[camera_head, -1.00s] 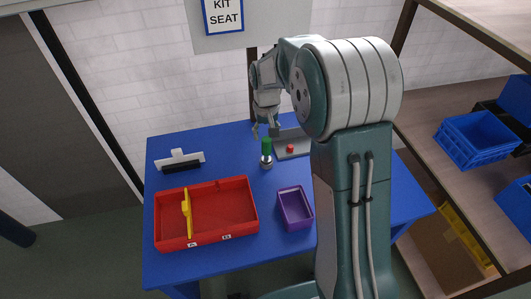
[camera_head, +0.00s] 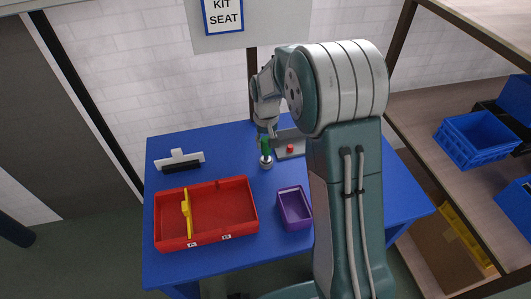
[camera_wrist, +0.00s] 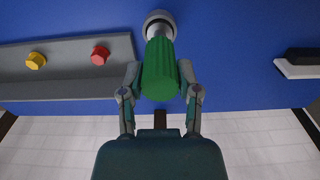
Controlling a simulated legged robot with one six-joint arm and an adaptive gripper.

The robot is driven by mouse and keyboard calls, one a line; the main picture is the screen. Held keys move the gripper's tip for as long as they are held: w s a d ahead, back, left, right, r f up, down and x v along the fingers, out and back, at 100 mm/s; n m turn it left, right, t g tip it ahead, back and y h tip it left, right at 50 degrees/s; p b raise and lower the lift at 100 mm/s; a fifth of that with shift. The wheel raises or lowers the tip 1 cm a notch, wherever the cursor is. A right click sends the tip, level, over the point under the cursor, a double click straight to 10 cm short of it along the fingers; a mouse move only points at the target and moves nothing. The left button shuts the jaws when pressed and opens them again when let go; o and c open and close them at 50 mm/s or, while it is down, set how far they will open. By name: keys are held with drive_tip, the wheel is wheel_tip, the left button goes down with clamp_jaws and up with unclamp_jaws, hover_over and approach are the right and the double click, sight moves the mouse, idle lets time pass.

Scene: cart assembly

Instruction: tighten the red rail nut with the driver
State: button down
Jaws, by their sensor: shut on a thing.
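The driver has a green handle (camera_wrist: 159,72) and stands upright in a round grey holder (camera_head: 266,164) on the blue table. My gripper (camera_head: 265,138) is around the handle from above. In the wrist view its two fingers (camera_wrist: 160,88) close on both sides of the handle. The red rail nut (camera_wrist: 100,54) sits on the grey rail plate (camera_wrist: 70,78), apart from my gripper. It also shows in the head view (camera_head: 290,148), just right of the driver. A yellow nut (camera_wrist: 36,60) is on the same plate.
A red tray (camera_head: 207,239) with a yellow handle stands at the front left of the blue table (camera_head: 160,268). A purple bin (camera_head: 294,208) is beside it. A white-and-black brush-like piece (camera_head: 180,160) lies at the back left.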

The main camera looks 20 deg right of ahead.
drive_tip(key=shift+r, duration=2.35)
